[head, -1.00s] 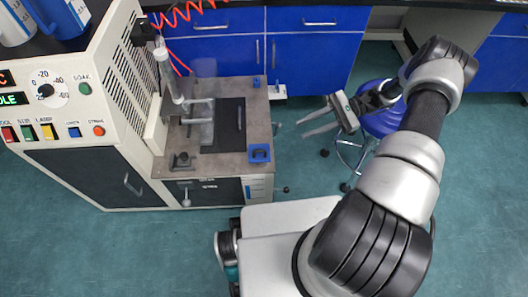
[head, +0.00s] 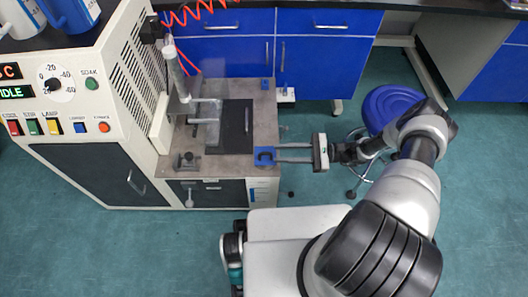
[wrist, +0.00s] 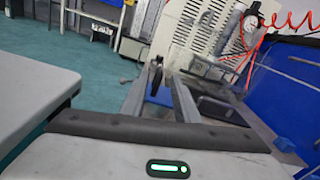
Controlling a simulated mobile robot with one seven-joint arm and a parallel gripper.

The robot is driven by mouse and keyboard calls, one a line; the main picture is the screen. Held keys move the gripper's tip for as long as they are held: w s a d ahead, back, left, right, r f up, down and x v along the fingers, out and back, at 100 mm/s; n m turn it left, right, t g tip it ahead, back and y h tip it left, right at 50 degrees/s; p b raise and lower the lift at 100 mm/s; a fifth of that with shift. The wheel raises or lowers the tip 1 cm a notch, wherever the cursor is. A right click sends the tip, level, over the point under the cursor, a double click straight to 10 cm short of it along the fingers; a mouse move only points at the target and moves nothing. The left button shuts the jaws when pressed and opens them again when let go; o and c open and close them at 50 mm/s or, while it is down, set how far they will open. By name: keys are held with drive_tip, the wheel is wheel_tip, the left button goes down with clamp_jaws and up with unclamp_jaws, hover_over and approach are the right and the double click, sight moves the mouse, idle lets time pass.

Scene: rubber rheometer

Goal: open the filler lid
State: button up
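The machine's grey worktop (head: 222,88) holds a dark rectangular panel with a slim handle (head: 232,128), which lies flat; I cannot tell for certain whether it is the filler lid. A small blue notched block (head: 264,157) sits at the worktop's front right corner. My gripper (head: 279,152) is open, level and pointing left, its fingertips close to this block. In the wrist view the two fingers (wrist: 160,84) stand apart, with blue (wrist: 160,98) showing between them. Nothing is visibly held. Whether the fingers touch the block cannot be told.
A clear upright column with a bracket (head: 182,75) stands at the worktop's back left. The control panel (head: 58,95) is to the left. A dark clamp-like part (head: 186,160) sits at the front left. A blue stool (head: 390,105) stands behind my arm. Blue cabinets (head: 330,60) line the back.

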sight(264, 153)
drive_tip(key=a, duration=0.7)
drive_tip(key=shift+w, duration=0.15)
drive_tip(key=shift+d, duration=0.1)
clamp_jaws()
